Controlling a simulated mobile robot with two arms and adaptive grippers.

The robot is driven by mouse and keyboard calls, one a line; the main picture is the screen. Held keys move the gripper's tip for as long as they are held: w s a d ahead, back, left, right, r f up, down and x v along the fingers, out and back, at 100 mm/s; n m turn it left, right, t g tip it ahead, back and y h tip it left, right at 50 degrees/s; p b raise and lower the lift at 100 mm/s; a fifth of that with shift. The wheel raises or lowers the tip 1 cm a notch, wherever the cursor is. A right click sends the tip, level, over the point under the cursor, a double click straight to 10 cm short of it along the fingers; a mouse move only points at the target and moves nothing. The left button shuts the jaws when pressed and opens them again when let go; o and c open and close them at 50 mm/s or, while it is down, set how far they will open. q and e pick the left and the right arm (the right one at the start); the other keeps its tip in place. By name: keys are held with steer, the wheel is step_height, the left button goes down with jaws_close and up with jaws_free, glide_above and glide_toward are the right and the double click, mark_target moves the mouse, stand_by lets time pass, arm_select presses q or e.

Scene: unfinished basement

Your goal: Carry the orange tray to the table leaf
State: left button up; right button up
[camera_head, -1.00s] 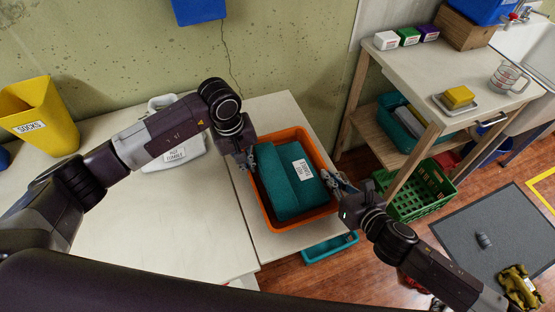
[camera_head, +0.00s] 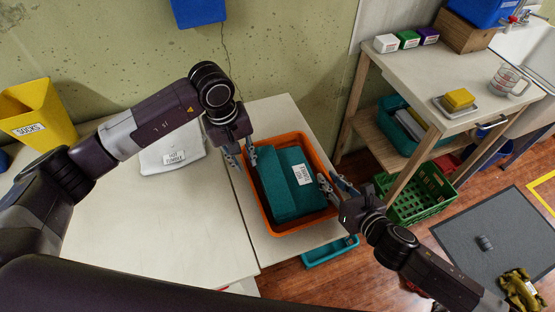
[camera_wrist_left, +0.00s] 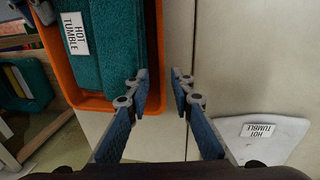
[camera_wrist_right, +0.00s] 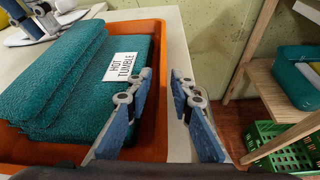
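The orange tray (camera_head: 283,230) holds a folded teal towel stack (camera_head: 290,196) with a white "HOT TUMBLE" label. It rests on the pale right-hand panel (camera_head: 262,247) of the table, past a seam; I take this panel for the table leaf. My left gripper (camera_head: 242,158) is open at the tray's left side; in the left wrist view (camera_wrist_left: 160,75) the tray's rim shows between its fingertips. My right gripper (camera_head: 331,186) is open at the tray's right side; in the right wrist view (camera_wrist_right: 160,76) the rim also shows between its fingertips. Contact is unclear.
A yellow bin (camera_head: 38,115) is at far left. A wooden shelf unit (camera_head: 378,147) and green crate (camera_head: 418,195) stand right. A teal bin (camera_head: 330,252) sits below the table edge.

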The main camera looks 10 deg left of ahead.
steer(key=shift+s, duration=0.1)
arm_select(q)
steer(key=r, duration=0.3)
steer(key=shift+s+a, duration=0.1)
steer(key=shift+a, duration=0.1)
arm_select(e)
steer(key=v, duration=1.1)
steer(key=shift+s+d+r, duration=0.2)
steer(key=shift+s+d, duration=0.05)
